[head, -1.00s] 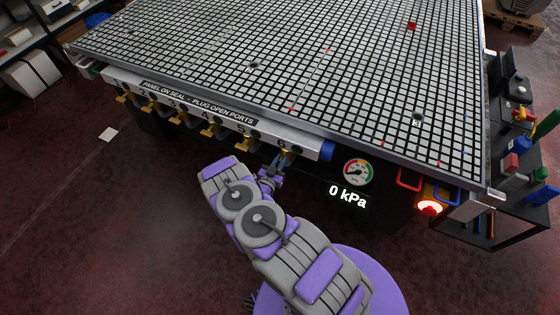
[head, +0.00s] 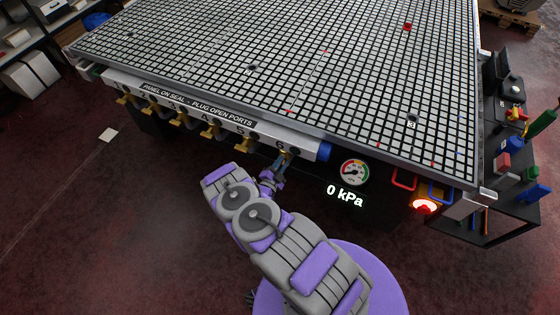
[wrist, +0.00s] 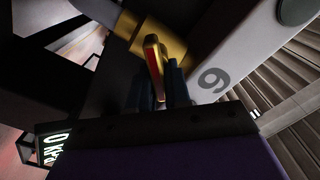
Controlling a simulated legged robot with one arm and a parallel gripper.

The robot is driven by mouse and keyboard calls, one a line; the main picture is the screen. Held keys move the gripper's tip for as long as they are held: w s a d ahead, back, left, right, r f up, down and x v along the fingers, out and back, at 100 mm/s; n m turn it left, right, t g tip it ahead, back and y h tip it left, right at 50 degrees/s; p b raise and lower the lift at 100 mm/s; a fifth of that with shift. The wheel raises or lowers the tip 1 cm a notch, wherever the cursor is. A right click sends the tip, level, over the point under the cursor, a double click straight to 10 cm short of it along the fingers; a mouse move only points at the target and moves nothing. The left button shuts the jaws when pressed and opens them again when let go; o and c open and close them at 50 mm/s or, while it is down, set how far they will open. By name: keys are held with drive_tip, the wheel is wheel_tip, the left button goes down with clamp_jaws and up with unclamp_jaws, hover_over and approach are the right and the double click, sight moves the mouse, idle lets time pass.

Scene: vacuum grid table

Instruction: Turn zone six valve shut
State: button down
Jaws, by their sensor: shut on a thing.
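The zone six valve, a brass body (wrist: 189,45) with a lever handle (wrist: 154,58) that has a red face, hangs under the front rail beside the printed 6. In the head view this brass valve (head: 287,154) is the rightmost of the row. My gripper (wrist: 160,88) is shut on the lever handle, its dark fingers on either side of it. In the head view my gripper (head: 278,166) reaches up to the valve from below. The fingers partly hide the handle's lower end.
The vacuum grid table (head: 290,60) overhangs the valves. A pressure gauge (head: 355,171) and a 0 kPa display (head: 345,196) are right of valve six. A lit red lamp (head: 424,206) and a tool cart (head: 500,215) stand further right. Other brass valves (head: 208,129) line the rail leftward.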

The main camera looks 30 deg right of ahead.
drive_tip(key=m, duration=0.3)
drive_tip(key=shift+s+d+f+m+p, duration=0.1)
drive_tip(key=shift+f+m+p, duration=0.1)
drive_tip(key=shift+m+p, duration=0.2)
drive_tip(key=m, duration=0.4)
drive_tip(key=shift+s+f+m, duration=0.1)
drive_tip(key=shift+f+m, duration=0.3)
drive_tip(key=c, duration=1.2)
unclamp_jaws()
drive_tip(key=shift+d, duration=0.1)
drive_tip(key=shift+o, duration=0.2)
drive_tip(key=b+v, duration=0.1)
drive_tip(key=v, duration=1.6)
drive_tip(key=shift+s+f, duration=0.1)
